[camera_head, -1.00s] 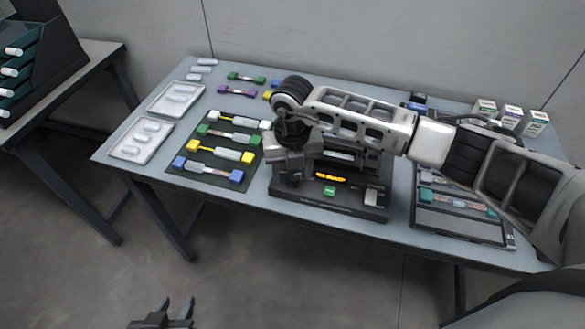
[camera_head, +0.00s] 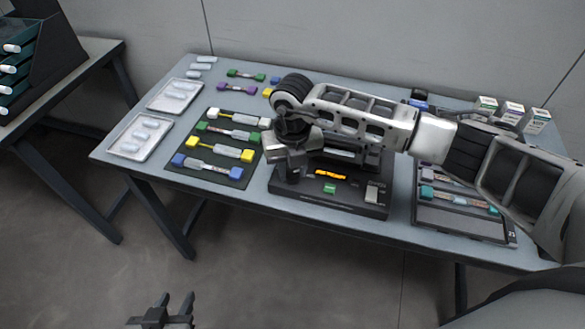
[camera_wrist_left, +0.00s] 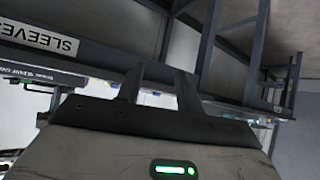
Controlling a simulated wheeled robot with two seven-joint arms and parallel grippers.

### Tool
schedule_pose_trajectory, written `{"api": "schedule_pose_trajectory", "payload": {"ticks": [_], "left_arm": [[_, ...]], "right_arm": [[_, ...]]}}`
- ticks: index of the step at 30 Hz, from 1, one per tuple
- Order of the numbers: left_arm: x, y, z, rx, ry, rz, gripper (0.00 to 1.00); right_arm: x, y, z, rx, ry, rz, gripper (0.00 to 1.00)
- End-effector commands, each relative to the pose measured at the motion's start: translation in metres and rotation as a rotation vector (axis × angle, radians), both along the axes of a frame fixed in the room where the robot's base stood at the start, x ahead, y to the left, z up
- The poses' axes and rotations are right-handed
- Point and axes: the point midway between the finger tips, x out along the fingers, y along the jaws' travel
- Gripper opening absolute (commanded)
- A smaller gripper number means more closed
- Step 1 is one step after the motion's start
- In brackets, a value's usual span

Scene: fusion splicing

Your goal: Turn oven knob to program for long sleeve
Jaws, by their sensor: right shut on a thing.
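The dark oven unit (camera_head: 345,203) sits at the front middle of the table, with an orange-lit display (camera_head: 331,175) and a green button (camera_head: 329,188). My right gripper (camera_head: 287,174) points down at the unit's left front, left of the display. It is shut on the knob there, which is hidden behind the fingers. My left gripper (camera_head: 176,303) is open and empty, low in front of the table. Its two spread fingers also show in the left wrist view (camera_wrist_left: 158,85).
A dark mat (camera_head: 176,179) with several coloured-end fibre pieces lies left of the unit. Two white trays (camera_head: 116,153) with sleeves are further left. A dark tray (camera_head: 460,229) lies right, with small boxes (camera_head: 512,113) behind. My right arm crosses above the unit.

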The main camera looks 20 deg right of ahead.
Motion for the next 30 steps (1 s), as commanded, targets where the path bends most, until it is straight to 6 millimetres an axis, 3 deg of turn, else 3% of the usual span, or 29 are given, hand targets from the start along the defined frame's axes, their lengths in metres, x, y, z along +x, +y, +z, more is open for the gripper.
{"api": "schedule_pose_trajectory", "payload": {"ticks": [21,30], "left_arm": [[0.002,-0.009,-0.03,-0.02,-0.011,-0.02,0.36],[0.004,-0.012,-0.032,-0.05,-0.029,-0.017,0.36]], "right_arm": [[0.001,0.0,-0.002,-0.001,-0.005,0.613,0.07],[0.001,0.0,0.0,0.0,-0.005,0.791,0.07]]}}
